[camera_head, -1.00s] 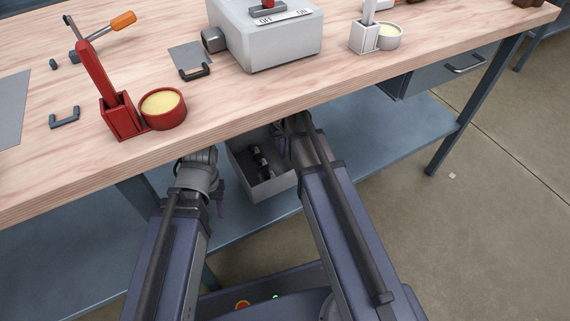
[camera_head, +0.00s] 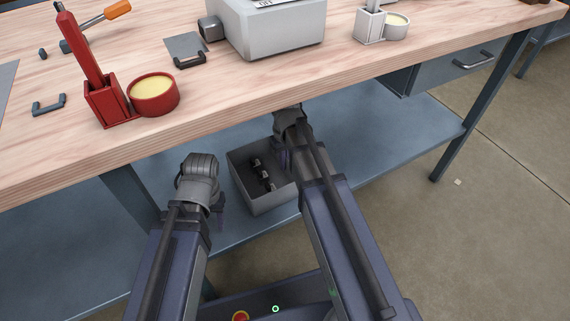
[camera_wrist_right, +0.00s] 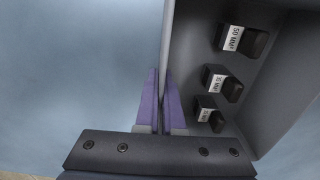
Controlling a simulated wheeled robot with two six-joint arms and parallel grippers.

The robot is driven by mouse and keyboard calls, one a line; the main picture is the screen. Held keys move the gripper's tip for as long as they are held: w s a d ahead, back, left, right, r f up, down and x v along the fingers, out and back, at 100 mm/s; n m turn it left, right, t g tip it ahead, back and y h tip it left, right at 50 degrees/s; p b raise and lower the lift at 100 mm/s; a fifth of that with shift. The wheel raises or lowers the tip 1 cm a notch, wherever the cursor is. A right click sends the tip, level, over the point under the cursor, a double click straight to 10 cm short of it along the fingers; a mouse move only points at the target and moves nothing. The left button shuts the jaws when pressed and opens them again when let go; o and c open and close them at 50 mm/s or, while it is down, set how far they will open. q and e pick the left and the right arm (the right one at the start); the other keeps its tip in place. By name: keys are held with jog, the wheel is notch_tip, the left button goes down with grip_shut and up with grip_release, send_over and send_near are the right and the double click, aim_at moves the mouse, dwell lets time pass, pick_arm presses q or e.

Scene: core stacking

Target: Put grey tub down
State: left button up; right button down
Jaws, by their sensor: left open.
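The grey tub (camera_head: 262,200) is below the workbench top, over the blue lower shelf near its front edge. Dark blocks with white labels lie in it. In the right wrist view, the tub's wall (camera_wrist_right: 208,18) runs between the purple fingers of my right gripper (camera_wrist_right: 161,75), which are closed on it. In the head view my right gripper is mostly hidden behind its own wrist at the tub's right back. I cannot tell whether the tub's bottom touches the shelf. My left gripper (camera_head: 219,213) is open, left of the tub, partly hidden by its wrist.
The lower shelf (camera_head: 385,135) has free room to the right of the tub. A red holder (camera_head: 110,105), a red cup (camera_head: 153,95) and a grey switch box (camera_head: 275,35) stand on top.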

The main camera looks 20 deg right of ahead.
jog(key=shift+f, duration=0.1)
pick_arm(q)
jog(key=shift+f, duration=0.2)
pick_arm(e)
jog(key=shift+f, duration=0.1)
pick_arm(q)
jog(key=shift+r, duration=0.1)
pick_arm(e)
jog(key=c, duration=1)
grip_release()
jog(key=shift+c, duration=0.2)
notch_tip(320, 180, up, 12)
jog(key=p, duration=1.2)
jog(key=shift+r, duration=0.25)
pick_arm(q)
notch_tip(320, 180, up, 12)
jog(key=shift+r, duration=0.15)
pick_arm(e)
jog(key=s+a+n+h, duration=0.1)
jog(key=s+a, duration=1.2)
jog(key=s, duration=0.1)
jog(key=shift+n, duration=0.3)
pick_arm(q)
jog(key=shift+a, duration=0.1)
jog(key=shift+s, duration=0.1)
pick_arm(e)
jog(key=shift+s, duration=0.1)
